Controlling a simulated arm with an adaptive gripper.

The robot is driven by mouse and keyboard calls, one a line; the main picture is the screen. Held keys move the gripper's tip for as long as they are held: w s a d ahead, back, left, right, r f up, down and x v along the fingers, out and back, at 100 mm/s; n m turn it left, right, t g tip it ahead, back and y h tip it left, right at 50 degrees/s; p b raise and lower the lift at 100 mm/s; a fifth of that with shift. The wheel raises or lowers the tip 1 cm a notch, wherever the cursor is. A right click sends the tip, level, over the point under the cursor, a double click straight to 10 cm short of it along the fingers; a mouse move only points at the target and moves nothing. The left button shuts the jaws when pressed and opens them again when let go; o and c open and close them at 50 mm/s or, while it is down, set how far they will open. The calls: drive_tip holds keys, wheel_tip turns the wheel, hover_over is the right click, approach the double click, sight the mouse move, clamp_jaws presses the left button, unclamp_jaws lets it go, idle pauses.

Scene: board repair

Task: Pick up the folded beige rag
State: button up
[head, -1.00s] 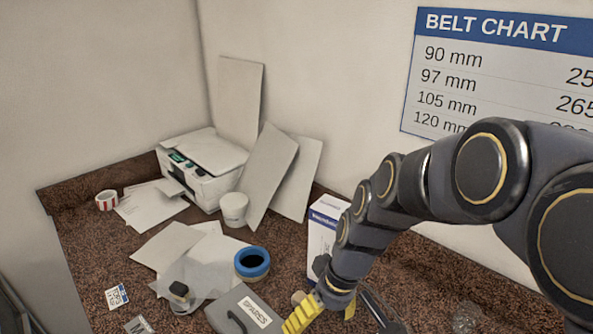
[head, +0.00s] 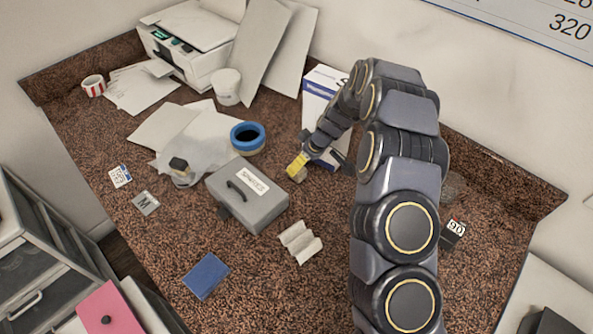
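A pale beige, wavy folded piece (head: 300,241), which looks like the rag, lies flat on the speckled brown worktop, just right of the front corner of the grey case. My gripper (head: 296,166), with yellow fingers, is behind and above it, apart from it, between the grey case and the white-and-blue box. A small tan block-like thing (head: 299,176) shows right at the fingertips. I cannot tell whether it is held, or how far the fingers are apart.
The grey "SPARES" case (head: 240,207) stands left of the rag. The white-and-blue box (head: 318,105) stands behind my gripper. A blue tape roll (head: 247,138) and a blue block (head: 206,275) are nearby. The worktop in front of the rag is clear.

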sight(301, 174)
drive_tip(key=shift+x, duration=3)
drive_tip(key=shift+s, duration=0.1)
drive_tip(key=c, duration=1.1)
